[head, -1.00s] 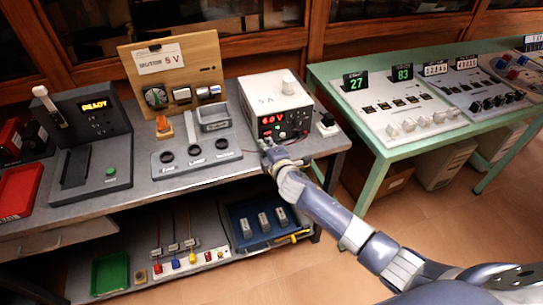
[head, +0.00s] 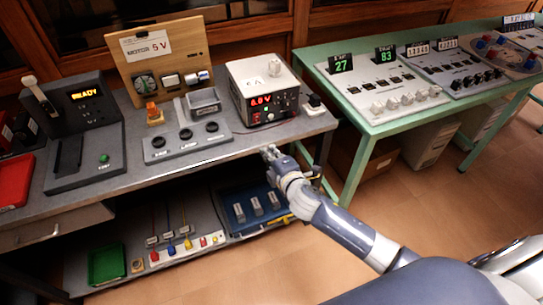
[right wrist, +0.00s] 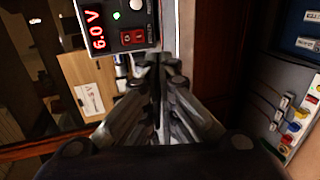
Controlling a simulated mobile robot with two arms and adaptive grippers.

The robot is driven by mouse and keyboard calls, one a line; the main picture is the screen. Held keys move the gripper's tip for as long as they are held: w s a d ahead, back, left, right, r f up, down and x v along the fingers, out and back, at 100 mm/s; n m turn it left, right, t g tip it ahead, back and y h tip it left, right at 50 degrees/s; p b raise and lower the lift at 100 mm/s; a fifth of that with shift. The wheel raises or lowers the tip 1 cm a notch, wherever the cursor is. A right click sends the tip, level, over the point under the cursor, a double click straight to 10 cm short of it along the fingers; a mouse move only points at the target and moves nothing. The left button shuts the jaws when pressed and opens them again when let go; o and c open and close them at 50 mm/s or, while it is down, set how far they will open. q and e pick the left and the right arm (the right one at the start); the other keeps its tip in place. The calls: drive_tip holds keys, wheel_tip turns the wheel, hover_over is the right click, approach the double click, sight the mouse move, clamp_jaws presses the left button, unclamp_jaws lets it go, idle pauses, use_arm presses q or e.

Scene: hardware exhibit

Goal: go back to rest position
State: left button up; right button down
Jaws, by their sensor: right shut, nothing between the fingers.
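My right gripper (head: 270,152) is shut and empty. In the head view it hangs in front of the grey bench's (head: 225,147) front edge, below the white power supply (head: 262,88). The right wrist view also shows the shut gripper (right wrist: 160,62), with the power supply (right wrist: 125,42) ahead of its fingertips and a red 6.0 V readout on it. My right arm reaches in from the lower right. My left gripper is not in view.
A wooden motor board (head: 160,55), a black tester (head: 85,130) and a grey holder plate (head: 187,140) stand on the bench. The lower shelf holds a blue tray (head: 232,217) and a green tray (head: 106,264). A green table (head: 375,128) stands right. Floor between is clear.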

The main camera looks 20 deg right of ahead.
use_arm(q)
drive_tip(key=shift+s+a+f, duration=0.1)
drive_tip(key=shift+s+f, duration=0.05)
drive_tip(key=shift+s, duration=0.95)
use_arm(e)
drive_tip(key=shift+s+d, duration=0.1)
drive_tip(key=shift+s, duration=0.35)
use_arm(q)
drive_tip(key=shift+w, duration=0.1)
